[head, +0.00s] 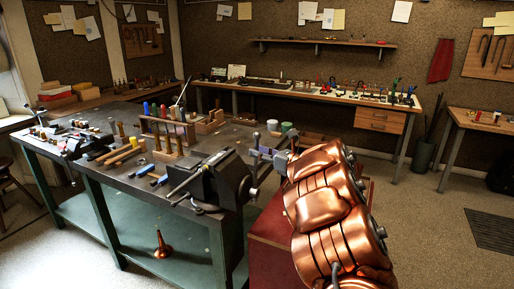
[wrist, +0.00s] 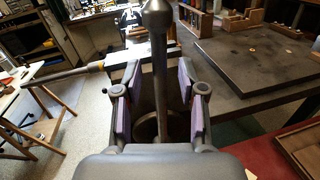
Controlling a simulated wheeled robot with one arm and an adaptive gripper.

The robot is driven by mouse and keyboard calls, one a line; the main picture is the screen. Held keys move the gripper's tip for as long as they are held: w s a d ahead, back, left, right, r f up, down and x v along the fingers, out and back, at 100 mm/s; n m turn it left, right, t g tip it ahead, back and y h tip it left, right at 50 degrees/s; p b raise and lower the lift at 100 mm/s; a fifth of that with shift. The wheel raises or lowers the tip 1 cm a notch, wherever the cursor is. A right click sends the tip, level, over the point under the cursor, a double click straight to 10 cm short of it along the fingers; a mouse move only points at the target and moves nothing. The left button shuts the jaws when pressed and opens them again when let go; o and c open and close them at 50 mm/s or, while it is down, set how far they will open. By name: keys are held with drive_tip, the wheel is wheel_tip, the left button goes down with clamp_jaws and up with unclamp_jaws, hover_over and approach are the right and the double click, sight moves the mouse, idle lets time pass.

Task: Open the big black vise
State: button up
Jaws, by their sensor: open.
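The big black vise (head: 212,182) is bolted at the near right corner of the workbench. A grey rod lies across its jaws; in the wrist view this rod (wrist: 68,74) reaches left from the jaws. The vise handle (wrist: 158,75), a metal bar with a ball end, stands upright in the wrist view, between the purple-padded fingers of my gripper (wrist: 160,95). In the head view my gripper (head: 266,153) is just right of the vise front. It is open around the handle. I cannot tell whether a pad touches it.
The dark workbench top (head: 112,181) holds a wooden tool rack (head: 167,131), files and hammers. A red surface (head: 268,245) is beside the bench's right end. A long back bench (head: 330,95) carries small tools. Grey floor on the right is open.

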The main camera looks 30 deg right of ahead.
drive_tip(key=shift+x, duration=0.9)
clamp_jaws()
drive_tip(key=shift+d, duration=0.15)
